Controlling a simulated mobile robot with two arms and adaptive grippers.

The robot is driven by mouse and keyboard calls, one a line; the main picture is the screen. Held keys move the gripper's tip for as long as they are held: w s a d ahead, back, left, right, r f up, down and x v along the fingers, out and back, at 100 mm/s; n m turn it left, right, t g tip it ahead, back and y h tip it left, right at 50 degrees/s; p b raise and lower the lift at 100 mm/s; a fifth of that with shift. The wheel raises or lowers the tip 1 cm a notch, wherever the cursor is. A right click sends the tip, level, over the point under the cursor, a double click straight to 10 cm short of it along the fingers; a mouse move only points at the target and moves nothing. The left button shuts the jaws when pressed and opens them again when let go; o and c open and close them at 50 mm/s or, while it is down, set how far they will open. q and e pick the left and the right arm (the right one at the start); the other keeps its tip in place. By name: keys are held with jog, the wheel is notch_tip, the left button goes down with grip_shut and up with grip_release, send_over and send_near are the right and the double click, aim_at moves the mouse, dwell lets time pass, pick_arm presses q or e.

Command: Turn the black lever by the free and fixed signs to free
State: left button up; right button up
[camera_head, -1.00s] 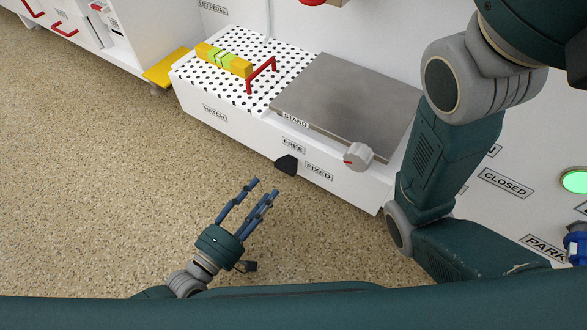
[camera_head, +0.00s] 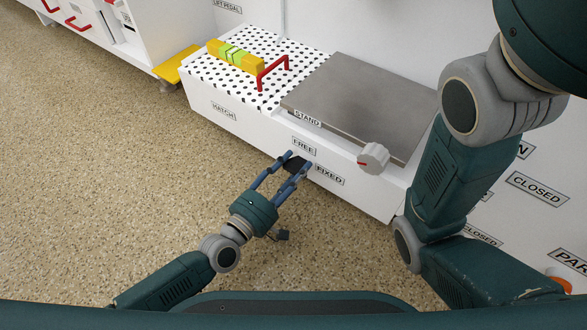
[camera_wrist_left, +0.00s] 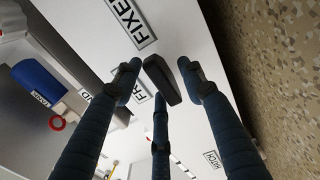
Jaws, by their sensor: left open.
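The black lever (camera_head: 295,164) sits on the front face of the white stand, just below and between the FREE sign (camera_head: 303,147) and the FIXED sign (camera_head: 329,175). My left gripper (camera_head: 294,163) is open with its blue fingers around the lever. In the left wrist view the lever (camera_wrist_left: 162,80) lies between the spread fingers (camera_wrist_left: 160,82), and the FIXED sign (camera_wrist_left: 131,21) is beyond it. The FREE sign is partly hidden by a finger there. I cannot tell if any finger touches the lever. My right gripper is not in view.
A grey knob with a red mark (camera_head: 373,158) sticks out right of the signs. A metal plate (camera_head: 365,105) tops the stand. A red handle (camera_head: 272,70) and a yellow-green block (camera_head: 236,57) are on the dotted hatch. The floor (camera_head: 130,170) at left is clear.

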pick_arm(q)
grip_shut()
jog(key=n, duration=0.8)
jog(key=shift+w+a+f+n, duration=0.1)
jog(key=shift+a+n, duration=0.05)
jog(key=shift+n, duration=0.15)
jog(key=n, duration=0.4)
jog(key=shift+f, duration=0.1)
jog(key=shift+f+n, duration=0.1)
jog(key=shift+n, duration=2.6)
